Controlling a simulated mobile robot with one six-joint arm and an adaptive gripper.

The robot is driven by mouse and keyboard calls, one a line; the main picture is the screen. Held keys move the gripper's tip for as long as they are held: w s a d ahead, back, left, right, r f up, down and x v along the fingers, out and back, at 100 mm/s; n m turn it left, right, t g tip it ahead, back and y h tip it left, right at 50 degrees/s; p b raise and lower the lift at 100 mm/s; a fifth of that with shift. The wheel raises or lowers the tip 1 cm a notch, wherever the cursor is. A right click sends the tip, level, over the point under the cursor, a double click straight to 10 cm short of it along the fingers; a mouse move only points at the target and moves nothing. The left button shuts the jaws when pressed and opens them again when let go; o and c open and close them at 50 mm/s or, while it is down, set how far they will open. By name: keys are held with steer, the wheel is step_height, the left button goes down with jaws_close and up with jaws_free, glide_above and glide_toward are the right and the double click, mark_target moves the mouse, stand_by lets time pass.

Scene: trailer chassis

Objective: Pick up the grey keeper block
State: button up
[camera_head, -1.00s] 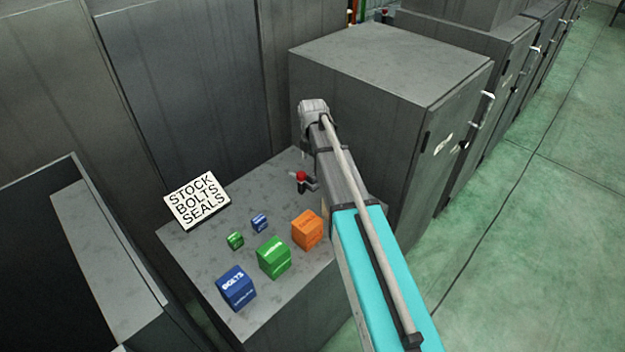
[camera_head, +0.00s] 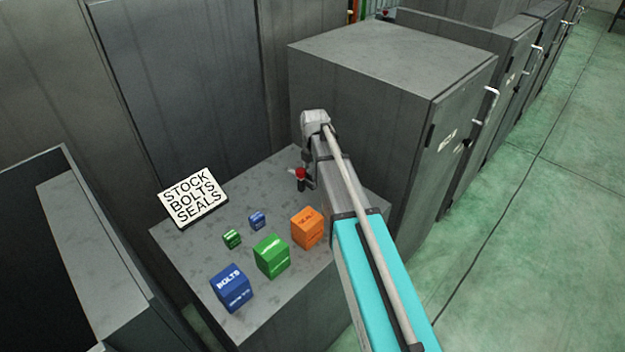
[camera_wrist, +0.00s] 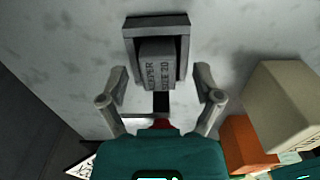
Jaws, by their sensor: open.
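The grey keeper block (camera_wrist: 157,62) shows in the wrist view, with lettering reading KEEPER SIZE 20. It sits against or within a dark grey bracket-like frame (camera_wrist: 183,40); I cannot tell if they are joined. My gripper (camera_wrist: 160,76) is open and empty, with one finger to each side of the block's lower end and gaps between. I cannot tell the height between fingers and block. In the head view the block is hidden behind my arm.
On the grey bench top (camera_head: 200,262) stand an orange box (camera_head: 308,228), a green box (camera_head: 271,257), a blue box (camera_head: 231,288), two small boxes and a sign (camera_head: 192,198). A red-topped dark piece (camera_head: 300,176) is beside my arm. A tall cabinet (camera_head: 375,75) stands behind.

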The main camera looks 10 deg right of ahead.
stand_by(0.5)
jaws_close()
